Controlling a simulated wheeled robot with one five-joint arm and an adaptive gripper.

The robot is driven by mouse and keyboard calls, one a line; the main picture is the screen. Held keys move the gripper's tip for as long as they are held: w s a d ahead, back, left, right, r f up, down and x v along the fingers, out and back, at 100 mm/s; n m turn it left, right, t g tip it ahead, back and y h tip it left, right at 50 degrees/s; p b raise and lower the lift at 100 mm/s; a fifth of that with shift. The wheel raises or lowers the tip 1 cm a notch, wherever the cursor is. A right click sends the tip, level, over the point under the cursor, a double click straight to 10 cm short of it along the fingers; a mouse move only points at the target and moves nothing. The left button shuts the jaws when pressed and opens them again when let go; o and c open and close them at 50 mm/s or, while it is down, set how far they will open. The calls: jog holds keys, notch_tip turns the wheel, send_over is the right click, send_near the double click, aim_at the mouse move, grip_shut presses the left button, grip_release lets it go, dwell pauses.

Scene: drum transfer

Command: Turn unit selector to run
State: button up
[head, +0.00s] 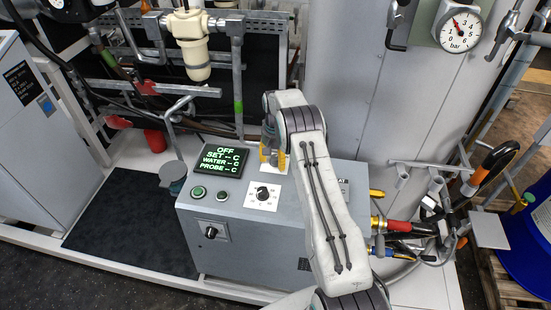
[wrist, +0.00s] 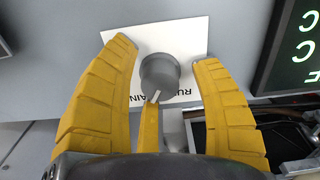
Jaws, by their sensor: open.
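In the wrist view the unit selector is a round grey knob (wrist: 160,74) on a white label (wrist: 125,48). Its white pointer mark faces the bottom of the picture, near the partly hidden lettering "RU" and "AIN". My gripper (wrist: 166,70) is open, with yellow fingers on either side of the knob and a third finger below it. I cannot tell whether any finger touches the knob. In the head view my gripper (head: 272,152) is over the back of the grey control unit (head: 262,245), hiding what lies under it. The unit's display (head: 219,160) reads OFF.
A black knob on a white plate (head: 264,195) is on the unit's top, with two round buttons beside it. A rotary switch (head: 211,231) is on its front. Pipes and a cream filter housing (head: 192,45) stand behind. Hoses (head: 410,226) are at the right.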

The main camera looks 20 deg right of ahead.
grip_shut()
dwell(0.5)
jog(key=shift+f+b, duration=0.1)
jog(key=shift+b, duration=0.2)
jog(key=shift+f+n+b, duration=0.1)
jog(key=shift+n+b, duration=0.8)
jog(key=shift+n, duration=0.1)
jog(key=n+b, duration=0.1)
jog(key=n, duration=0.1)
jog(key=shift+n+b, duration=0.3)
jog(key=shift+n, duration=0.1)
jog(key=n+b, duration=0.1)
jog(key=n, duration=0.2)
jog(key=shift+s+n+b, duration=0.1)
jog(key=shift+n+b, duration=0.2)
jog(key=shift+n, duration=1.7)
